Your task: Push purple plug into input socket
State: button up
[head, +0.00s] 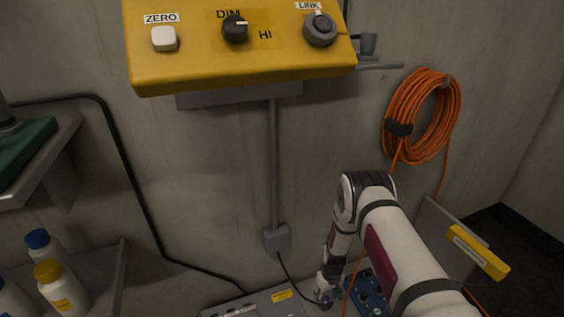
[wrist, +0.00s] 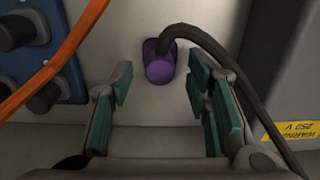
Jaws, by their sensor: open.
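The purple plug (wrist: 160,68) shows in the wrist view against a pale surface, with a dark cable running from it to the right. In the head view it is a small purple spot (head: 326,303) at the bottom, beside my gripper (head: 325,291). In the wrist view my gripper (wrist: 161,92) is open, with teal-padded fingers left and right of the plug and a gap on each side. The plug lies between and just beyond the fingertips. I cannot make out an input socket separately, nor tell how deep the plug sits in anything.
A blue box with dark knobs (wrist: 38,45) and an orange cable (wrist: 62,55) are left of the plug. A grey box (wrist: 285,75) with a yellow warning label is at right. A yellow control panel (head: 240,62) hangs above; an orange coil (head: 388,120) is on the wall.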

aim_at(326, 299)
jog(key=shift+f+b, duration=1.05)
jog(key=shift+f, duration=0.3)
jog(key=shift+b, duration=0.4)
dwell(0.3)
grip_shut()
jog(key=shift+r, duration=0.2)
jog(key=shift+r+p, duration=1.95)
jog(key=shift+r, duration=0.9)
